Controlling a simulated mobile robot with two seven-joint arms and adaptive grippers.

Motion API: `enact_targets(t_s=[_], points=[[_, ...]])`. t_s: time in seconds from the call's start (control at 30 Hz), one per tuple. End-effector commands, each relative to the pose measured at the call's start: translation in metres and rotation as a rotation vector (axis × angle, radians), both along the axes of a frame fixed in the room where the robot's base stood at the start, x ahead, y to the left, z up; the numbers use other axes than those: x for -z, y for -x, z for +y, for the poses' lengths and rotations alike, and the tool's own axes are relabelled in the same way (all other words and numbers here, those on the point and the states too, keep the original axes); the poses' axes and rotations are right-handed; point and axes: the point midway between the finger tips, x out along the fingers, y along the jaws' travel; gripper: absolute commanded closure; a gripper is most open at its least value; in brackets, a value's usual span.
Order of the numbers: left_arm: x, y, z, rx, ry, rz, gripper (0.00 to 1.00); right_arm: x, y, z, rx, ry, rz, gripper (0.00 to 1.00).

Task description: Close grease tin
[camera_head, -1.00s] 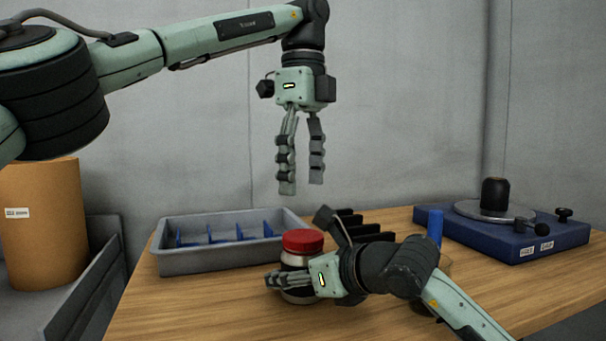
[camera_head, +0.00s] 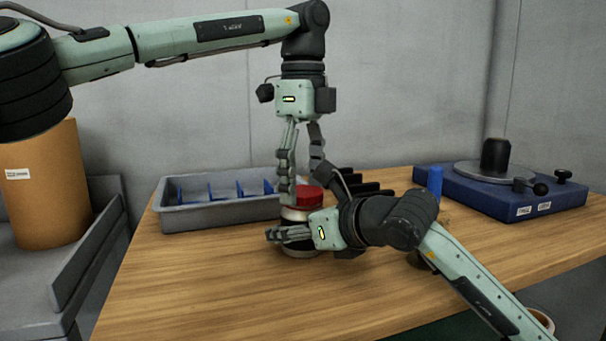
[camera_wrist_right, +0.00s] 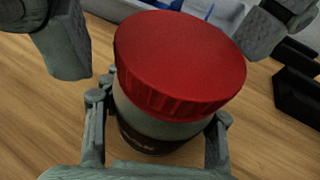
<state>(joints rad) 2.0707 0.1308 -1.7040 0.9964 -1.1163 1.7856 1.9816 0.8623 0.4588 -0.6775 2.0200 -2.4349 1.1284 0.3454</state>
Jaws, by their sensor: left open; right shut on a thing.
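The grease tin (camera_head: 300,252) stands upright on the wooden table, with its red ribbed lid (camera_head: 309,196) on top. In the right wrist view the lid (camera_wrist_right: 180,62) sits over the tin's pale neck (camera_wrist_right: 160,122); I cannot tell how tightly it is on. My right gripper (camera_head: 290,235) is shut on the tin's body from the side. My left gripper (camera_head: 304,190) points down from above, open, with its fingers on either side of the lid. In the right wrist view its fingers stand apart from the lid at left and right. The tin's lower body is partly hidden by my right gripper.
A grey tray (camera_head: 215,215) with blue dividers stands behind the tin at left. A black slotted rack (camera_head: 365,188) is behind my right gripper. A blue cylinder (camera_head: 435,182) stands right of it. A blue-based device (camera_head: 500,190) is at the back right. The front left table is clear.

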Motion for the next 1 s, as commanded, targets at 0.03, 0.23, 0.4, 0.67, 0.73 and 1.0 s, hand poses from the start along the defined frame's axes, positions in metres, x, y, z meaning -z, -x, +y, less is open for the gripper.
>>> enact_targets(t_s=[0.03, 0.23, 0.4, 0.67, 0.73, 1.0], points=[[0.0, 0.0, 0.0001, 0.0, 0.0, 0.0, 0.29, 0.0009, 0.0001, 0.0, 0.0, 0.001, 0.002, 1.0], [-0.0003, 0.0, 0.0, 0.0, 0.0, 0.0, 0.5, 0.0009, 0.0, -0.0001, 0.0, 0.001, 0.002, 1.0], [-0.0004, 0.0, -0.0001, 0.0, 0.0, 0.0, 0.71, 0.0009, 0.0, -0.0001, 0.0, 0.001, 0.002, 1.0], [0.0001, 0.0001, -0.0003, 0.089, 0.0, 0.001, 0.81, 0.0009, 0.0, -0.0001, 0.0, 0.001, 0.002, 1.0], [0.0003, 0.0005, -0.0003, 0.216, 0.001, 0.003, 0.81, 0.0009, 0.0, -0.0001, 0.0, 0.001, 0.002, 1.0], [0.0009, 0.0005, -0.0006, 0.911, 0.004, 0.002, 0.81, 0.001, -0.0001, -0.0001, 0.0, 0.001, 0.002, 1.0]])
